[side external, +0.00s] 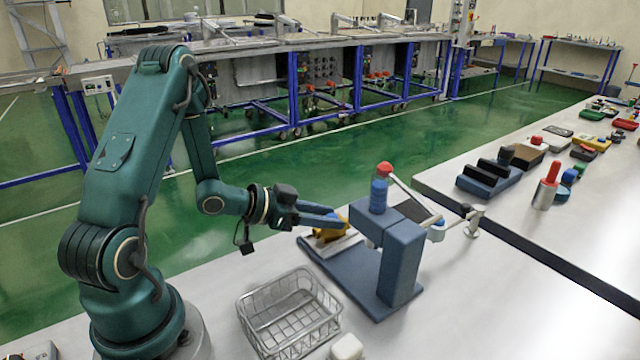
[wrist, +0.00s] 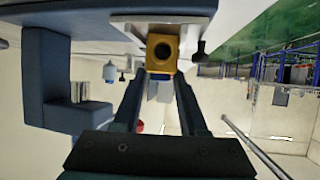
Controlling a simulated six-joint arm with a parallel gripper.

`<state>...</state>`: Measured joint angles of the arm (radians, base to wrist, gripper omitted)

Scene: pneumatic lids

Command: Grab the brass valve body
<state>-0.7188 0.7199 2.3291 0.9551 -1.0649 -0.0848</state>
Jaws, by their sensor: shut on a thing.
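The brass valve body (side external: 331,233) is a yellow block on the blue press-like fixture (side external: 398,268), to the left of its upright column. My gripper (side external: 340,219) reaches in from the left, with its blue fingers at the valve body. In the wrist view, the valve body (wrist: 162,50) shows a dark round bore. My gripper's two fingers (wrist: 161,76) are shut on it, one on each side. The valve body is at a pale plate on the fixture; I cannot tell whether it still touches the plate. In the side view the fingers partly hide it.
The fixture's blue column and head stand close to the right of my gripper. A second table (side external: 590,230) with several parts lies to the right.

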